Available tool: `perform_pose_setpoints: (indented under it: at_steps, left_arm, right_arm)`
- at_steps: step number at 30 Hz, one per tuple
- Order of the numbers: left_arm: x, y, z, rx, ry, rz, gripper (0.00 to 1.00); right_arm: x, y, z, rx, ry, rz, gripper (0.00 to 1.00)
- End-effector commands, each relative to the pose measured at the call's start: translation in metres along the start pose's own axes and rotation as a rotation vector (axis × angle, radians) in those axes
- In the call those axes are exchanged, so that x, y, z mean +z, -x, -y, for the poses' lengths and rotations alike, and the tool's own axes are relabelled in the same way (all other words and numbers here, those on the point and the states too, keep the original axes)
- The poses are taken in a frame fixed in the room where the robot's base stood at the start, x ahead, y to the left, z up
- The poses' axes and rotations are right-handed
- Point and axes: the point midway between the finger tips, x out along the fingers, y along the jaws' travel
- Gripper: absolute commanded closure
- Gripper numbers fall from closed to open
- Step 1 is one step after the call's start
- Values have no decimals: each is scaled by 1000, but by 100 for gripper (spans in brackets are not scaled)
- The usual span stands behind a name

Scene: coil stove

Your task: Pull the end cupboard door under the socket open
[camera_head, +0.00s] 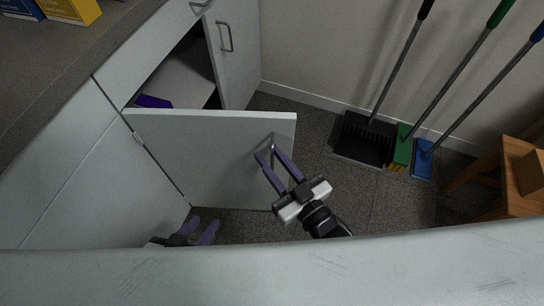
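A pale grey cupboard door (205,165) stands swung wide open from the cabinet front, its hinge side at the left. Its metal handle (273,140) is near the free edge at the right. My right gripper (269,154) has its two purple fingers apart, with their tips at or just beside the handle; I cannot tell whether they touch it. My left gripper (202,228) is low in the picture, below the door's bottom edge, with its fingers apart and empty. No socket is in view.
The open cupboard shows a shelf (182,80) and a purple item (153,101). A dustpan (365,138), brooms and a wooden stool (515,175) stand at the right. The floor (385,205) between is clear.

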Motion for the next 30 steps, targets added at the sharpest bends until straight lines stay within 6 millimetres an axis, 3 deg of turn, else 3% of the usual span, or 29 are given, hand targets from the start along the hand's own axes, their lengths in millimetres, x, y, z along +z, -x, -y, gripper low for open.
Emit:
perform_pose_setpoints:
  at_steps: [8, 11, 22, 30]
  left_arm:
    - [-1, 0, 0, 0, 0, 0, 69]
    - [-2, 2, 0, 0, 0, 0, 69]
    - [-6, 6, 0, -2, -1, 0, 69]
    - [-4, 5, -1, -2, -1, 5, 69]
  right_arm:
    - [0, 4, -1, 1, -2, 1, 75]
    - [1, 15, -1, 1, -2, 4, 75]
    - [0, 84, 0, 0, -2, 4, 75]
    - [0, 103, 0, 0, -1, -1, 75]
